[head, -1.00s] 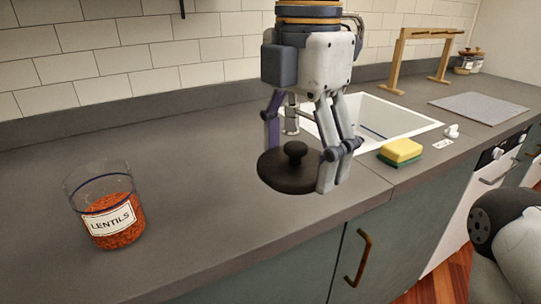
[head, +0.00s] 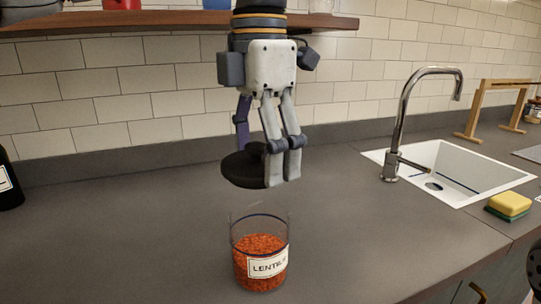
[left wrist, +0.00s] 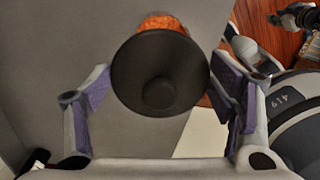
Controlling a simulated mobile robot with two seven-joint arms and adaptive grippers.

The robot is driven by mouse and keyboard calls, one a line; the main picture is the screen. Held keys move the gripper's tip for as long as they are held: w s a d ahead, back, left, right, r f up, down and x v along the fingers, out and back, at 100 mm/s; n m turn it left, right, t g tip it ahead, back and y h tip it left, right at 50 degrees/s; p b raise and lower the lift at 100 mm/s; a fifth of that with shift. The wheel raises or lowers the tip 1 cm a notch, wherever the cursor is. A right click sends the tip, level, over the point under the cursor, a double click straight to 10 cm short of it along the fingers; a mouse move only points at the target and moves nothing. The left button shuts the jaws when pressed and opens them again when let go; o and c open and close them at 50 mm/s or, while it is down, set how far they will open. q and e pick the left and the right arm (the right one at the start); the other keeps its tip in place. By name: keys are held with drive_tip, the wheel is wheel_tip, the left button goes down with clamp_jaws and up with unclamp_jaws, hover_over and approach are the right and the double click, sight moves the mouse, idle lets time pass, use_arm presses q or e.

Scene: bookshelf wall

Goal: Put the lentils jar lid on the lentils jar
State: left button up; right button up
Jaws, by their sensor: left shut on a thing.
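The lentils jar (head: 262,262) is a clear open glass with orange lentils and a white label, upright on the counter at the bottom middle of the head view. My left gripper (head: 263,168) is shut on the dark round lentils jar lid (head: 240,170), holding it roughly level above the jar and apart from it. In the left wrist view the lid (left wrist: 160,72), knob toward the camera, is between the fingers of the left gripper (left wrist: 163,90). It hides most of the jar; some orange lentils (left wrist: 161,21) show past its edge.
The grey counter (head: 120,230) is clear around the jar. A dark bottle (head: 9,182) stands at the left edge. A sink (head: 450,172) with a tall faucet (head: 402,125) and a sponge (head: 508,204) are at right. A wooden shelf (head: 170,22) hangs behind my arm.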

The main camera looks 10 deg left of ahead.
sight(262, 144)
use_arm(q)
wheel_tip(262, 144, down, 7)
drive_tip(key=shift+d+r, duration=0.15)
idle(0.4)
drive_tip(key=o, duration=1.2)
drive_tip(key=shift+o, duration=0.2)
wheel_tip(262, 144, up, 12)
drive_tip(key=shift+r, duration=0.1)
